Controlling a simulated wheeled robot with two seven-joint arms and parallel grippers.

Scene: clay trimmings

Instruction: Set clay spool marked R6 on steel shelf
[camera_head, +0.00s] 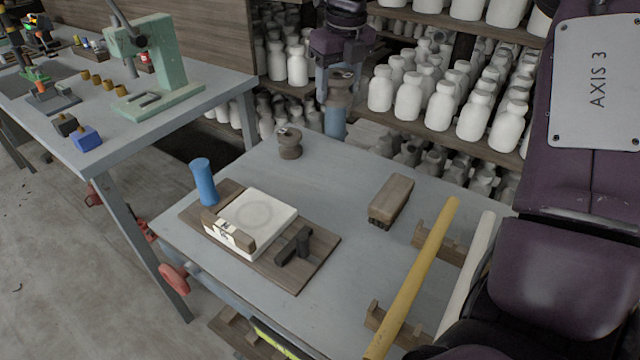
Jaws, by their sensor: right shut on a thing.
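My right gripper (342,84) points down at the top middle, beyond the far edge of the grey table (330,190). I cannot read a mark on either spool, so I cannot tell which is R6. I cannot pick out the steel shelf with certainty. My left gripper is not in view.
A blue cylinder (203,180) stands by a board with a white slab (268,219). A wooden block (391,200) and a yellow rod (415,275) lie to the right. White bottles (408,97) crowd the shelves behind.

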